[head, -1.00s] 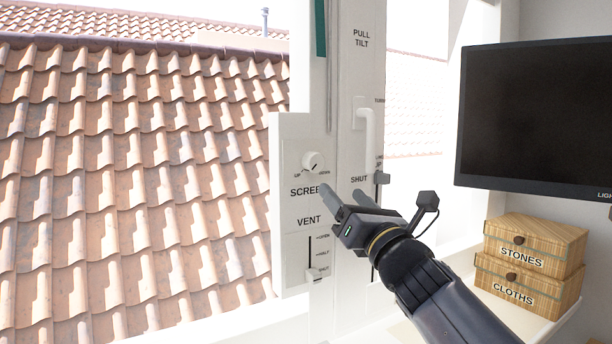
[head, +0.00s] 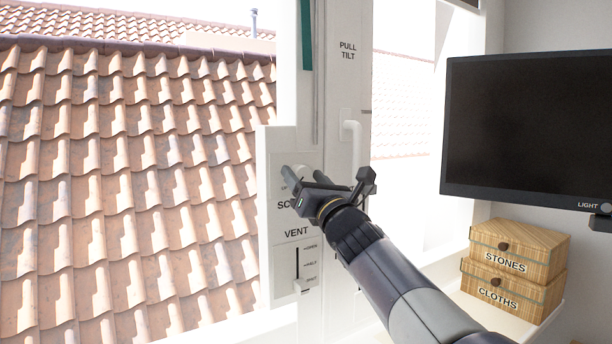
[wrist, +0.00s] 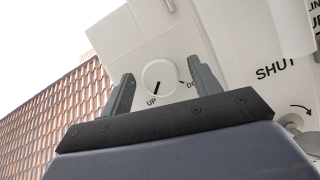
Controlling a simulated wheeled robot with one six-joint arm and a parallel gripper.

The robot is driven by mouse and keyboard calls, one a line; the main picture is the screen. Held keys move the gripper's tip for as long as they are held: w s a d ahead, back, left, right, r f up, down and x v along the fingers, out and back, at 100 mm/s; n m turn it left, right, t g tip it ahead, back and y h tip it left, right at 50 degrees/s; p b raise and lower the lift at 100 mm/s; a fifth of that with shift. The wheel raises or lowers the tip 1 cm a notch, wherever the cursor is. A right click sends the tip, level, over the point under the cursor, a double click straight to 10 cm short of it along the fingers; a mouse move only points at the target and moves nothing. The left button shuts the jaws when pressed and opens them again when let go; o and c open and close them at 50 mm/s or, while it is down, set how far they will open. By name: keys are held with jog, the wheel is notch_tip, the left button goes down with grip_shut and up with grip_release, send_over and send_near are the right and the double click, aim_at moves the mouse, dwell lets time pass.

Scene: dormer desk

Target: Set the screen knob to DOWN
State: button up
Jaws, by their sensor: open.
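The screen knob (wrist: 158,76) is a round white dial on the white panel. In the wrist view its dark pointer mark leans toward the UP label (wrist: 151,102). The DOWN label (wrist: 191,84) is to the knob's right, partly hidden by a finger. My gripper (wrist: 165,78) is open, with one finger on each side of the knob as seen in the wrist view. I cannot tell whether the fingers touch it. In the head view the knob (head: 302,169) is partly hidden by my gripper (head: 303,174), which also covers part of the SCREEN lettering.
A vent slider (head: 301,286) sits below on the same panel. A white handle (head: 352,145) stands to the right. Further right are a monitor (head: 530,125) and two boxes, STONES (head: 515,247) and CLOTHS (head: 510,293). A tiled roof (head: 120,190) shows outside at left.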

jog(key=shift+c, duration=0.2)
jog(key=c, duration=0.9)
jog(key=shift+c, duration=0.2)
jog(key=shift+m+b, duration=0.3)
jog(key=shift+b, duration=0.15)
